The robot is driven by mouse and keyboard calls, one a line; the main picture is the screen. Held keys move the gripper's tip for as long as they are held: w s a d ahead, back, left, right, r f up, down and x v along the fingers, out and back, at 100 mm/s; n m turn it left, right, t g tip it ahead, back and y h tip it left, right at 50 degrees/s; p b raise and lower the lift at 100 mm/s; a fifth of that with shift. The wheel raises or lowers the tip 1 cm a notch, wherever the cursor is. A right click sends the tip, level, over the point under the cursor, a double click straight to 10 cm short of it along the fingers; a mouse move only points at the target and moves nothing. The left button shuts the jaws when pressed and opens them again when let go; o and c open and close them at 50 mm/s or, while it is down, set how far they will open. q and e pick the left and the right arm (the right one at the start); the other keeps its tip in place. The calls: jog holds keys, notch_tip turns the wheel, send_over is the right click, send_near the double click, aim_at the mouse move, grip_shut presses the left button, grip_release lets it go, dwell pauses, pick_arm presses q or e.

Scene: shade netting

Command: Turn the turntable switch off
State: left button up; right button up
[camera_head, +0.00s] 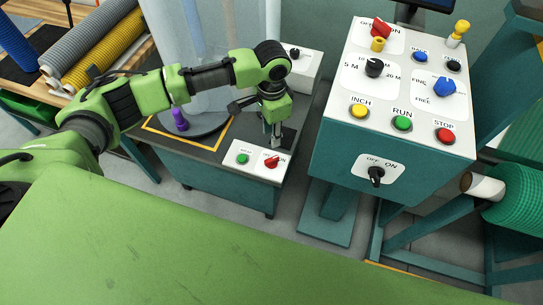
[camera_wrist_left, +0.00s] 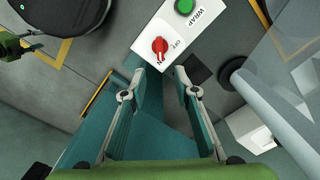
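The turntable switch is a red knob (camera_head: 271,161) on a small white panel (camera_head: 244,170) at the front of the low teal cabinet, beside a green WRAP button (camera_head: 242,159). In the left wrist view the red knob (camera_wrist_left: 159,45) lies just beyond my fingertips; its pale mark seems to point towards the partly hidden ON label, away from OFF. My left gripper (camera_head: 272,141) is above and behind the knob, pointing down; in the wrist view (camera_wrist_left: 159,72) its fingers are apart with nothing between them. My right gripper is not in view.
The dark turntable (camera_head: 205,126) with a translucent upright cylinder stands behind the panel. A purple object (camera_head: 180,121) is at its edge. A larger control box (camera_head: 395,120) with several knobs and buttons stands to the right. A smaller white box (camera_head: 297,62) is behind the gripper.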

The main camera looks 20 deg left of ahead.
aim_at(272, 159)
pick_arm(q)
notch_tip(272, 159, down, 14)
jog(key=shift+r, duration=0.15)
dwell(0.3)
grip_shut()
